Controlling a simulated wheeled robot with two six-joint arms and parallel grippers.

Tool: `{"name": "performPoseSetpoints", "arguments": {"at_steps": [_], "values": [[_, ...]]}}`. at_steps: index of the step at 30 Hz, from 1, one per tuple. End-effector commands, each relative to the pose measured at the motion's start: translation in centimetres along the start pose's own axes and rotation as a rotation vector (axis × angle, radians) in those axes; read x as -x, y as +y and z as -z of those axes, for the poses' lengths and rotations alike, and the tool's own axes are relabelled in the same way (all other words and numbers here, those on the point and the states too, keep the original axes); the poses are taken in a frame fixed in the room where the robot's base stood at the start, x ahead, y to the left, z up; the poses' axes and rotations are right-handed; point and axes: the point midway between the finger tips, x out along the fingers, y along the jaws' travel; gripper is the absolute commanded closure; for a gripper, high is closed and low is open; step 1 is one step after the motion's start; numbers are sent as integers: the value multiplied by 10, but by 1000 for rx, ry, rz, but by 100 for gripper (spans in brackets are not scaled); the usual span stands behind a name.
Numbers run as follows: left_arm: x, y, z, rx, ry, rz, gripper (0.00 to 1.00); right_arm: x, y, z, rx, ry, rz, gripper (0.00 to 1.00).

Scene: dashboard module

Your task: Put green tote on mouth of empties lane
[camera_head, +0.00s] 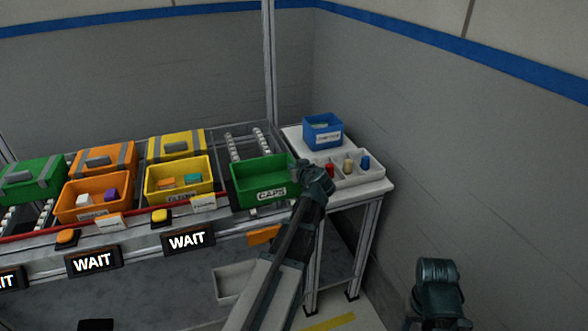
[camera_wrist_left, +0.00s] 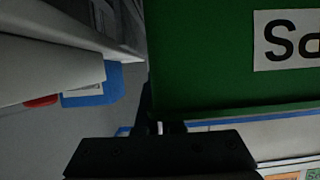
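The green tote (camera_head: 262,182), labelled CAPS, is at the right end of the rack. It is upright at the front of the roller lane (camera_head: 246,146); whether it rests there or hangs just above is unclear. My left gripper (camera_head: 306,172) is at its right end wall, shut on the rim. In the left wrist view the tote's green front wall (camera_wrist_left: 200,60) fills the upper right, its label upside down. A dark finger (camera_wrist_left: 147,108) shows beside the wall's edge. My right gripper (camera_head: 438,272) is low at the right, apart from everything, its fingers unclear.
Yellow (camera_head: 180,196) and orange (camera_head: 92,217) open bins with parts stand left of the tote, with lidded boxes behind. A white side table (camera_head: 375,190) at the right holds a blue bin (camera_head: 322,143) and a divided tray (camera_head: 366,178). WAIT signs line the front.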

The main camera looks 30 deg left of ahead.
Motion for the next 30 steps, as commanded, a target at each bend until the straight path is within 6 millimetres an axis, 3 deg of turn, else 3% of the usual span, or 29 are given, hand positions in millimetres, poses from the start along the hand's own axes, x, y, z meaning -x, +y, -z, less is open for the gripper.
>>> {"name": "performPoseSetpoints", "arguments": {"at_steps": [1, 6, 17, 30], "values": [[-1, 0, -2, -1, 1, 0, 100, -2, 0, 0, 0, 0, 0, 50], [0, 0, -1, 0, 0, 0, 66, -1, 0, 0, 0, 0, 0, 50], [2, 0, 2, 0, 0, 0, 65, 2, 0, 0, 0, 0, 0, 50], [86, -1, 3, -2, 1, -3, 65, 35, 3, -2, 0, 0, 0, 50]]}}
